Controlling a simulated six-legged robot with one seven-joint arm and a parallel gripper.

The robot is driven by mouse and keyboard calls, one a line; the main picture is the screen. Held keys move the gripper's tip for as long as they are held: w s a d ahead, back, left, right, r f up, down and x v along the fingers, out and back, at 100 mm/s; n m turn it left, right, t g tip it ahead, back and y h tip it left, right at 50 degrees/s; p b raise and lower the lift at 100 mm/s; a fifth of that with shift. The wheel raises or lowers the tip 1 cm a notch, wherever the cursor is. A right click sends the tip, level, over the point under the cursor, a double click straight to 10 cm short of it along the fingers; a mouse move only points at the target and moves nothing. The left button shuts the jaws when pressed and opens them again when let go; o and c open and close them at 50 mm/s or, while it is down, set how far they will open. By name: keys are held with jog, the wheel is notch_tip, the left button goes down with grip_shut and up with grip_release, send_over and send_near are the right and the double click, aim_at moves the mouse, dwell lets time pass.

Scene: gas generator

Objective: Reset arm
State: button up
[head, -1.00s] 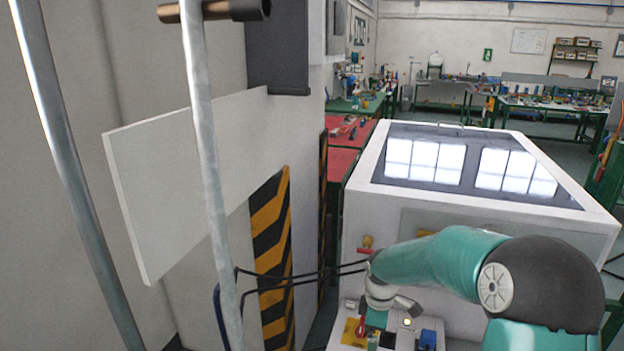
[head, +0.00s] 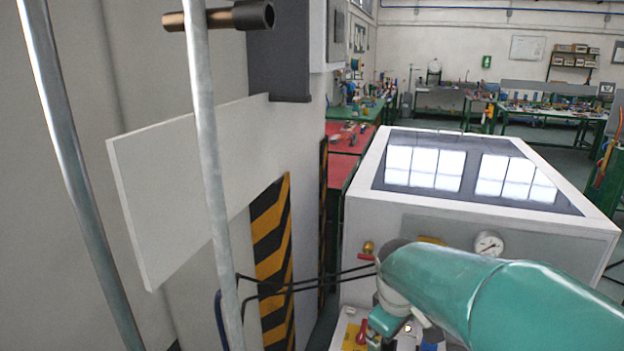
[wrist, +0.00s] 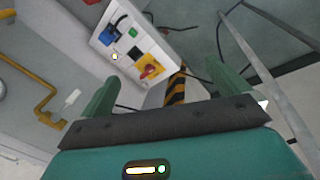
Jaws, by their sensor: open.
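My green arm crosses the lower right of the head view, with its wrist end low in front of the white generator cabinet (head: 385,225). My gripper (wrist: 160,88) shows in the wrist view with its two green fingers wide apart and nothing between them. Beyond the fingers is a white control panel (wrist: 125,40) with a red and yellow rotary switch (wrist: 149,68) and a blue socket (wrist: 109,36). The gripper is apart from the panel. In the head view the arm hides part of the panel, and the fingertips are hard to make out.
A pressure gauge (head: 488,244) and a red-handled valve (head: 367,250) are on the cabinet front. Metal poles (head: 205,150) and a white board (head: 180,175) stand at left. Yellow pipes (wrist: 42,90) show in the wrist view. Workbenches (head: 550,112) stand far back.

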jog(key=s+r+m+t, duration=0.1)
jog(key=s+r+m, duration=0.1)
jog(key=s, duration=0.3)
jog(key=s+r+m+t, duration=0.1)
jog(key=s+r+m, duration=0.1)
jog(key=s, duration=0.4)
jog(key=s+r+m+t+y, duration=0.1)
jog(key=s+r+m, duration=0.2)
jog(key=s+m, duration=0.1)
jog(key=shift+s+m, duration=0.3)
jog(key=shift+s, duration=0.45)
